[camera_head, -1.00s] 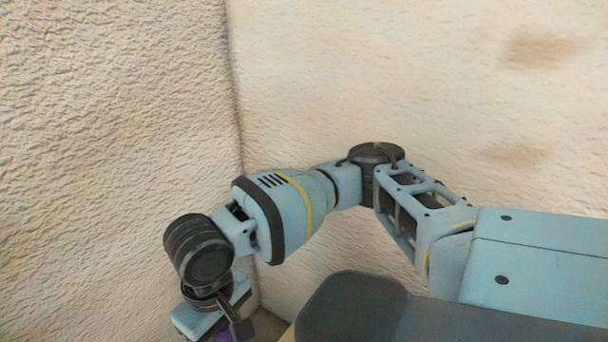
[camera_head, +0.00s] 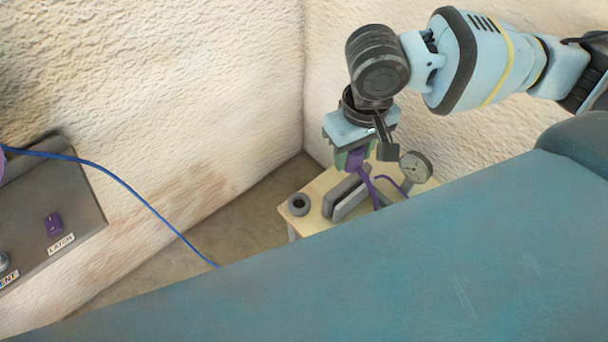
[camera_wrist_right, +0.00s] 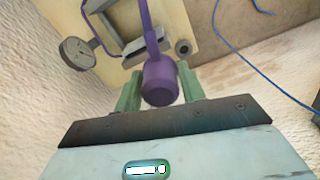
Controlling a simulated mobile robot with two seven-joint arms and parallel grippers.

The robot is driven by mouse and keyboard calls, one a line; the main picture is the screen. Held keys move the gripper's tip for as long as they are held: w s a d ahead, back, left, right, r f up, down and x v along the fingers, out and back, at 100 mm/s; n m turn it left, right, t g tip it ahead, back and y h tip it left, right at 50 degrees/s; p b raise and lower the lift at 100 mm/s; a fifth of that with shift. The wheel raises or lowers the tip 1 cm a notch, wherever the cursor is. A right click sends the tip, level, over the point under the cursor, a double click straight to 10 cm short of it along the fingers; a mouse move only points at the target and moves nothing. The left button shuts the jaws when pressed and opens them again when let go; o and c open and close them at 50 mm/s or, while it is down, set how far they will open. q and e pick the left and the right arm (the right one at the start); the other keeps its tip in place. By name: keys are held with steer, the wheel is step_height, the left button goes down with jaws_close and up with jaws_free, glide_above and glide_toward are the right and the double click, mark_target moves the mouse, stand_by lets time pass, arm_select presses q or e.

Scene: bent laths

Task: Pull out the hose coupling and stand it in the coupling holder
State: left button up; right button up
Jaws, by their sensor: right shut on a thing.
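My right gripper (camera_head: 352,158) is above the small pale table, its green fingers shut on a purple hose coupling (camera_head: 356,157). In the right wrist view the gripper (camera_wrist_right: 160,84) has the coupling's round purple body (camera_wrist_right: 159,84) between its fingers, with a thinner purple length running from it toward the table. Whether its far end touches anything is unclear. A dark grey ring with a round hole (camera_head: 299,204) stands at the table's left corner, apart from the coupling; it may be the coupling holder. My left gripper is out of view.
On the pale table (camera_head: 318,190) are a grey slotted block (camera_head: 348,199) and a round gauge (camera_head: 415,167) with a purple hose. Rough walls meet behind. At left are a grey panel (camera_head: 75,205) with a purple LATCH switch (camera_head: 53,224) and a blue cable (camera_head: 140,197).

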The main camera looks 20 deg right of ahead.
steer(key=w+a+f+n+p, duration=0.1)
steer(key=w+a+f+n, duration=0.2)
steer(key=n, duration=0.6)
steer(key=w+a+f+n+p, duration=0.1)
steer(key=w+a+f+n, duration=0.15)
steer(key=w+n, duration=0.45)
arm_select(q)
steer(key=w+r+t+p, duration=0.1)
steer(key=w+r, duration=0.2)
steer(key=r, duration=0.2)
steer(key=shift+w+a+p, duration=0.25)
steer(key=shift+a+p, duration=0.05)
steer(key=shift+p, duration=0.1)
arm_select(e)
step_height(320, 180, down, 12)
steer(key=s+a+n, duration=0.1)
steer(key=a+n, duration=0.1)
steer(key=n, duration=2)
steer(key=shift+s+f+n, duration=0.15)
steer(key=shift+s+n, duration=0.15)
steer(key=shift+n, duration=0.1)
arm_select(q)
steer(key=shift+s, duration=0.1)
arm_select(e)
steer(key=shift+f, duration=0.15)
